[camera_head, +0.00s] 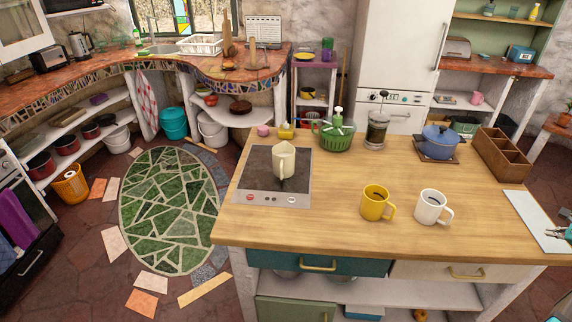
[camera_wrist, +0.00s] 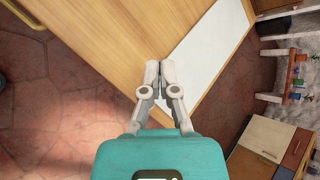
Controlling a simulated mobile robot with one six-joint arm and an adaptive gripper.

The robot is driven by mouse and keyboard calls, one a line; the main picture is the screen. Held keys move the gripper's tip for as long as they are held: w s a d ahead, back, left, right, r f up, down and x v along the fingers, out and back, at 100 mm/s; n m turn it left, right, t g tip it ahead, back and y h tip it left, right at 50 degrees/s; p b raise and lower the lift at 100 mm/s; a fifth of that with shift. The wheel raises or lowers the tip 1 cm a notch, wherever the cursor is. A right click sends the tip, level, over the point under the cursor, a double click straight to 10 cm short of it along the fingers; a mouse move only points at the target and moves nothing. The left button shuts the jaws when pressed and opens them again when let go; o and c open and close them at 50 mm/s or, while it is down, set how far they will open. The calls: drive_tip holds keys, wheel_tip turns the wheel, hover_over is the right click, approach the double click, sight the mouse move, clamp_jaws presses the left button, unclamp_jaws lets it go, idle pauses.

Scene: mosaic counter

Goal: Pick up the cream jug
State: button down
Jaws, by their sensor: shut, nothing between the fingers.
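The cream jug (camera_head: 283,160) stands upright on the dark cooktop (camera_head: 252,171) at the left part of the wooden island counter (camera_head: 330,222) in the head view. Its lower part meets the cooktop's surface. My gripper (camera_wrist: 159,72) is shut and empty in the wrist view, over the counter's edge beside a white board (camera_wrist: 200,62). In the head view only a bit of it shows at the right edge, far to the right of the jug. The jug is not in the wrist view.
A yellow mug (camera_head: 375,202) and a white mug (camera_head: 430,207) stand right of the cooktop. Behind are a green colander (camera_head: 337,138), a French press (camera_head: 377,131), a blue pot (camera_head: 439,140) and a wooden box (camera_head: 502,155).

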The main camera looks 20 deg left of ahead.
drive_tip(key=c, duration=1.3)
unclamp_jaws()
drive_tip(key=shift+c, duration=0.2)
